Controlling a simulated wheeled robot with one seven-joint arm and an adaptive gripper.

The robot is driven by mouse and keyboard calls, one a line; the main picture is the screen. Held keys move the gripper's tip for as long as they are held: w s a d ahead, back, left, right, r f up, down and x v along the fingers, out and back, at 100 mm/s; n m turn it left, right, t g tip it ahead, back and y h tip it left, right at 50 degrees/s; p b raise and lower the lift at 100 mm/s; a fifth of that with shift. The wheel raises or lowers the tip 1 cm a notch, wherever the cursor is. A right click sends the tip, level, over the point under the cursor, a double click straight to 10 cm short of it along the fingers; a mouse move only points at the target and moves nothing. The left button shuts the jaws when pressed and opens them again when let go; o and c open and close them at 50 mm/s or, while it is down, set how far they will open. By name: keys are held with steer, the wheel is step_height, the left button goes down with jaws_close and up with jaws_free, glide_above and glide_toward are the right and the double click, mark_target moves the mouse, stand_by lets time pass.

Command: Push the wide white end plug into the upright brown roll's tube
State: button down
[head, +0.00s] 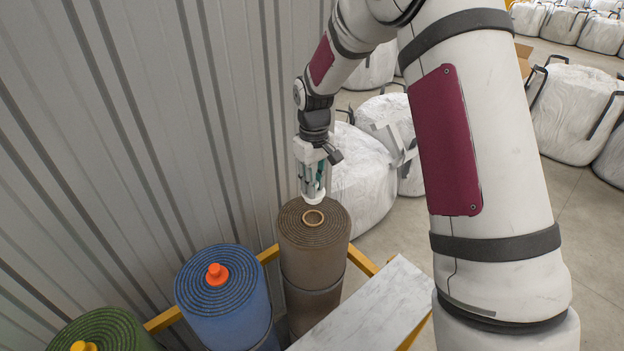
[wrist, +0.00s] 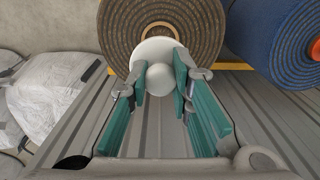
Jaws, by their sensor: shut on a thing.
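The brown roll (head: 315,245) stands upright in the middle of the head view, with its spiral top and the tan tube mouth (head: 313,218) in plain sight. My gripper (head: 313,188) is above the far side of the roll's top and is shut on the wide white end plug (head: 315,198). In the wrist view the white plug (wrist: 158,78) sits between the green finger pads, its wide flange toward the brown roll (wrist: 190,20). The flange hides most of the tube mouth there. The plug appears beside the tube mouth, not in it.
A blue roll (head: 225,295) with an orange plug (head: 217,274) and a green roll (head: 105,330) with a yellow plug (head: 84,346) stand to the left. A corrugated wall (head: 130,130) is close behind. A pale slab (head: 370,310) is at front right, and white bags (head: 360,175) stand beyond.

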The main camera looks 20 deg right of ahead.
steer(key=b, duration=0.1)
glide_toward(313, 209)
steer(key=shift+s+a+f, duration=0.25)
steer(key=shift+s+f, duration=0.55)
steer(key=shift+s+a+f, duration=0.2)
steer(key=shift+s+f, duration=0.55)
steer(key=shift+s, duration=0.05)
steer(key=shift+f+b, duration=0.55)
steer(key=shift+f, duration=1.1)
stand_by(0.8)
steer(key=c, duration=1.4)
jaws_free()
steer(key=shift+o, duration=0.2)
step_height(313, 209, up, 12)
